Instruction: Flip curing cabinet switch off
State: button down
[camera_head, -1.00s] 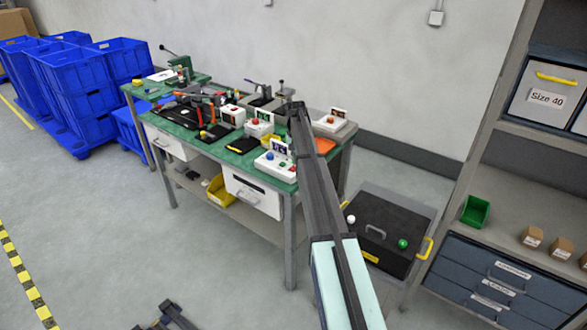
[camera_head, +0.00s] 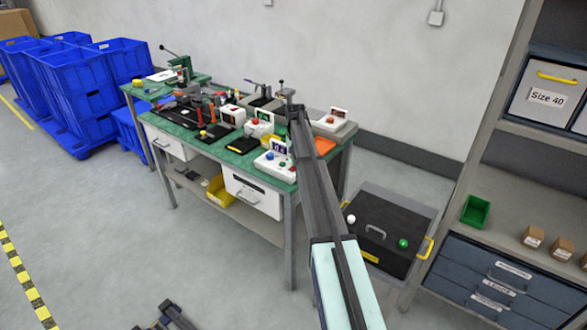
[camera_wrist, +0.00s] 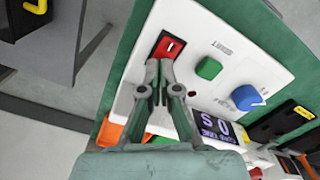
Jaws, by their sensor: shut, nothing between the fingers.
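The white control panel (camera_wrist: 190,25) carries a red rocker switch (camera_wrist: 168,47) in a dark red-edged frame, a green button (camera_wrist: 208,68) and a blue knob (camera_wrist: 247,97). My gripper (camera_wrist: 159,68) is shut and empty, its tips just below the switch in the wrist view. I cannot tell whether they touch the panel. A dark display (camera_wrist: 215,130) is at the lower right. In the head view, a white box (camera_head: 268,168) at the bench's front right looks like the same unit. My arm hides my gripper in that view.
The green bench (camera_head: 215,158) holds several other devices close together. Blue crates (camera_head: 75,90) stand at the left.

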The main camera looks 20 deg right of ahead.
jog(key=shift+f, duration=0.4)
jog(key=shift+r, duration=0.1)
dwell(0.3)
jog(key=shift+r+p, duration=1.45)
jog(key=shift+r, duration=1.95)
